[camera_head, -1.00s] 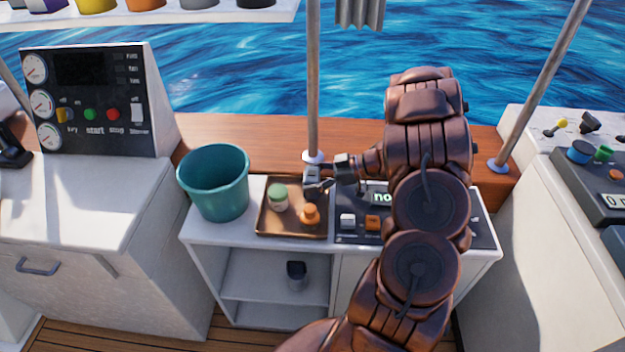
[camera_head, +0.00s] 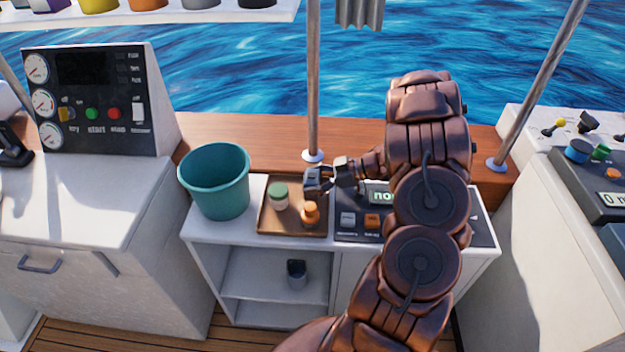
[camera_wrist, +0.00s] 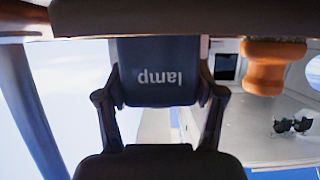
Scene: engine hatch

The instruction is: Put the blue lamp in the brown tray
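The blue lamp (camera_wrist: 155,60) is a dark block marked "lamp", which reads upside down in the wrist view. My gripper (camera_wrist: 160,90) has a finger along each side of it and appears shut on it. In the head view my gripper (camera_head: 326,181) is at the back right corner of the brown tray (camera_head: 262,232), with the lamp (camera_head: 313,180) at its tip. In the wrist view a dark brown edge hides the lamp's far end. I cannot tell whether the lamp touches the tray floor.
A green-and-white jar (camera_head: 278,198) and an orange piece (camera_head: 310,214) stand in the tray. A teal bucket (camera_head: 220,190) is left of it. A dark panel (camera_head: 350,236) with white and orange buttons lies to the right. A pole (camera_head: 313,100) rises behind my gripper.

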